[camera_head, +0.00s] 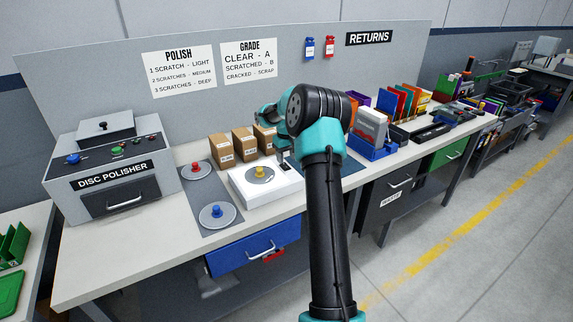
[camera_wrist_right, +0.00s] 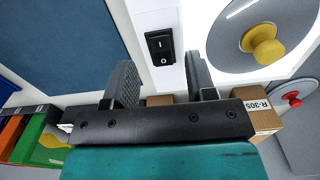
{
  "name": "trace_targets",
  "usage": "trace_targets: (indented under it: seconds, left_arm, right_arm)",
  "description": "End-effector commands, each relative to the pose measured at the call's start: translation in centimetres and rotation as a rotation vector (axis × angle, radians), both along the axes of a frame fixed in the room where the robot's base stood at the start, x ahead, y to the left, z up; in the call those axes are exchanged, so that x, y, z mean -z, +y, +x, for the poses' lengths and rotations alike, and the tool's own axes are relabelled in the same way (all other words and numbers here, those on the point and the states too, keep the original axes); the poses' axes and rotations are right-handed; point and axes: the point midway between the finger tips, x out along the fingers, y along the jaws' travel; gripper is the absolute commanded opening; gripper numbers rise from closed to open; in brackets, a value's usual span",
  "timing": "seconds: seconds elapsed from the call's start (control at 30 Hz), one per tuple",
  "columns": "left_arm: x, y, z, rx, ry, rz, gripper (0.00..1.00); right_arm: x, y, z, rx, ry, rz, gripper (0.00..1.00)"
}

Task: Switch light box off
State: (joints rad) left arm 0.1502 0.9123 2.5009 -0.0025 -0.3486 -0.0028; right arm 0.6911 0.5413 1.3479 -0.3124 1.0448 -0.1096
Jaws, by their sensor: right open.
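The light box (camera_head: 272,197) is a white box on the workbench, with a disc (camera_wrist_right: 228,45) with a yellow knob lying on its bright top. In the right wrist view the light box (camera_wrist_right: 190,22) fills the upper right. A black rocker switch (camera_wrist_right: 160,47) marked with a line and an O is on the box, near its edge. I cannot tell which side is pressed. My right gripper (camera_wrist_right: 161,78) is open and empty, and its fingers straddle the switch line in the wrist view. In the head view my right gripper (camera_head: 284,157) is at the box's right end, partly hidden by my arm.
Two discs with a red knob (camera_head: 196,167) and a blue knob (camera_head: 216,211) lie on a grey mat to the left. Cardboard boxes (camera_head: 243,141) stand behind the light box. The disc polisher (camera_head: 120,190) is at far left. A blue mat (camera_wrist_right: 55,45) lies beside the light box.

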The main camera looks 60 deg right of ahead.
Motion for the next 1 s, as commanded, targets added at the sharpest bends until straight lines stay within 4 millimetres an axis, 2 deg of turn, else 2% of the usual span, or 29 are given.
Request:
trace_targets:
  seconds: [0.1,0.23,0.6,1.0]
  left_arm:
    - [0.0,0.0,0.0,0.000,0.000,0.000,0.52]
    - [0.0,0.0,0.0,0.000,0.000,0.000,0.52]
    - [0.0,0.0,0.0,0.000,0.000,0.000,0.52]
    - [0.0,0.0,0.0,0.000,0.000,0.000,0.52]
  right_arm:
    - [1.8,0.0,0.0,0.000,0.001,0.000,0.51]
    - [3.1,0.0,0.0,0.000,0.000,0.000,0.51]
    - [3.6,0.0,0.0,0.001,-0.002,-0.001,0.51]
    - [3.5,0.0,0.0,0.001,-0.002,-0.001,0.14]
